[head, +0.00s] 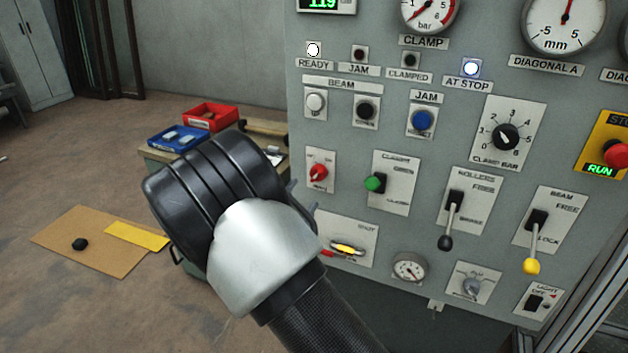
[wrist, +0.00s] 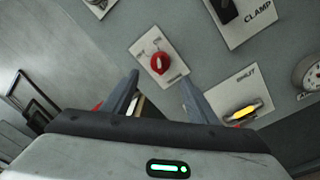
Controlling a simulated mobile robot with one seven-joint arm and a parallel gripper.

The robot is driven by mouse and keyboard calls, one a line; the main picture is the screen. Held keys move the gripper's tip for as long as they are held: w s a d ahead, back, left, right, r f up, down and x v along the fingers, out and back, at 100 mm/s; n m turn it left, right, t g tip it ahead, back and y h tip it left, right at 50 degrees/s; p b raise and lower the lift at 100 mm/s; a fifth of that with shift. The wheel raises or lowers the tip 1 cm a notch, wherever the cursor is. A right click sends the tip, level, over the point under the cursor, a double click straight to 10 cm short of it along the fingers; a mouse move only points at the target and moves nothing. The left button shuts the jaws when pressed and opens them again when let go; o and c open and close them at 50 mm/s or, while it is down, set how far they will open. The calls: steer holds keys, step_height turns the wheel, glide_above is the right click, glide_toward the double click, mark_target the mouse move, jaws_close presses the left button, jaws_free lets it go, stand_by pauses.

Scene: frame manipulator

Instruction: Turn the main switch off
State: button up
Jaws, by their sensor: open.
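The main switch appears to be the red rotary knob (head: 318,171) on a small white plate at the left of the grey panel. Its lettering is too small to read surely. In the wrist view the red knob (wrist: 159,63) lies just beyond and between the fingertips, with a pale mark on its face. My gripper (wrist: 159,80) is open, its two grey fingers apart on either side, with nothing between them. No contact with the knob shows. In the head view my dark wrist hides most of the gripper, left of and below the knob.
Right of the knob are a green-knobbed lever (head: 374,184), a black-knobbed lever (head: 446,242) and a yellow-knobbed lever (head: 532,266). Below is a plate with a yellow handle (head: 347,248). A bench with red (head: 210,115) and blue bins (head: 178,138) stands behind my wrist.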

mark_target(315, 178)
steer(key=x, duration=0.9)
steer(key=shift+w+d+f, duration=0.1)
steer(key=shift+w, duration=0.3)
steer(key=shift+c, duration=0.4)
steer(key=c, duration=1)
